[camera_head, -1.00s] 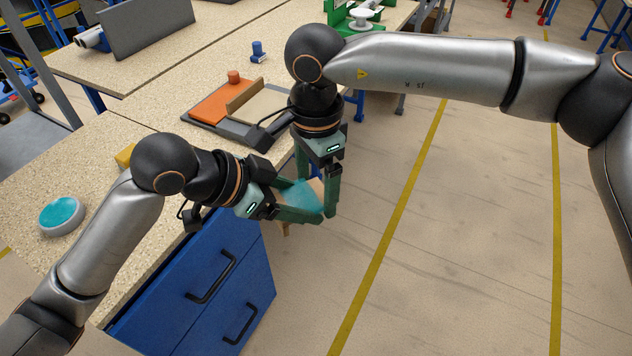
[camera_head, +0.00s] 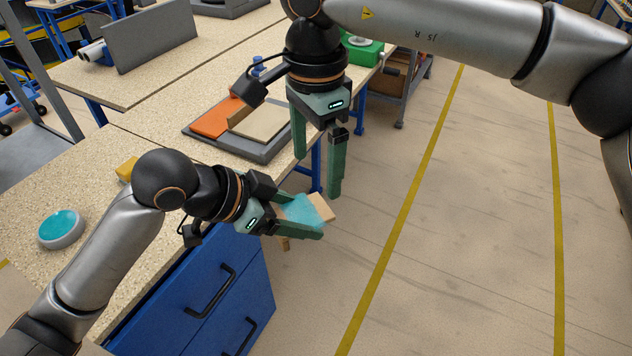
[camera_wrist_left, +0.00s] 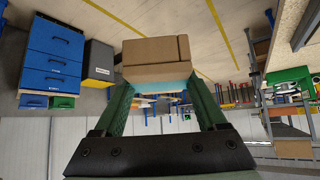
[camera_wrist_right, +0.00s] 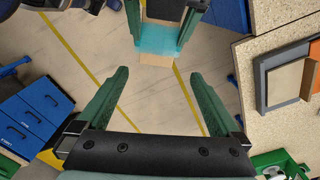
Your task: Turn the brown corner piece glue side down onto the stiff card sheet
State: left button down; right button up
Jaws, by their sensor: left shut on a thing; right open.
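The brown corner piece (camera_head: 321,206) is in my left gripper (camera_head: 303,216), clear of the table, over the floor. Its teal glue side (camera_head: 301,209) faces up in the head view. The left wrist view shows its bare brown faces (camera_wrist_left: 155,51); the right wrist view shows the teal side (camera_wrist_right: 157,38) between the left fingers. My right gripper (camera_head: 318,178) is open and empty, its fingers pointing down, above and apart from the piece. A tan sheet (camera_head: 266,121), seemingly the stiff card, lies on a grey tray (camera_head: 250,150) on the table; it also shows in the right wrist view (camera_wrist_right: 285,77).
A tan upright strip (camera_head: 240,114) stands between the tan sheet and an orange panel (camera_head: 212,120) on the tray. A round dish of teal glue (camera_head: 62,228) and a yellow block (camera_head: 126,168) are on the table. Blue drawers (camera_head: 200,290) stand below. The floor to the right is clear.

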aim_at(305, 216)
pick_arm(q)
jog(key=shift+a, duration=0.1)
jog(key=a+m+g, duration=0.1)
jog(key=m, duration=0.1)
jog(key=s+a+m+g+h, duration=0.1)
jog(key=m+g, duration=0.1)
jog(key=shift+a, duration=0.4)
jog(key=shift+m, duration=0.3)
pick_arm(e)
jog(key=f+m, duration=0.1)
jog(key=f, duration=0.2)
jog(key=s+a+f+m, duration=0.1)
jog(key=f+m, duration=0.1)
jog(key=f, duration=0.1)
jog(key=s+f+m, duration=0.1)
jog(key=f, duration=0.2)
jog(key=shift+s+a+f+m, duration=0.25)
jog(key=shift+a+m, duration=0.1)
jog(key=shift+m, duration=0.05)
jog(key=shift+c, duration=0.2)
jog(key=c, duration=1.2)
pick_arm(q)
grip_release()
pick_arm(e)
jog(key=shift+c, duration=0.2)
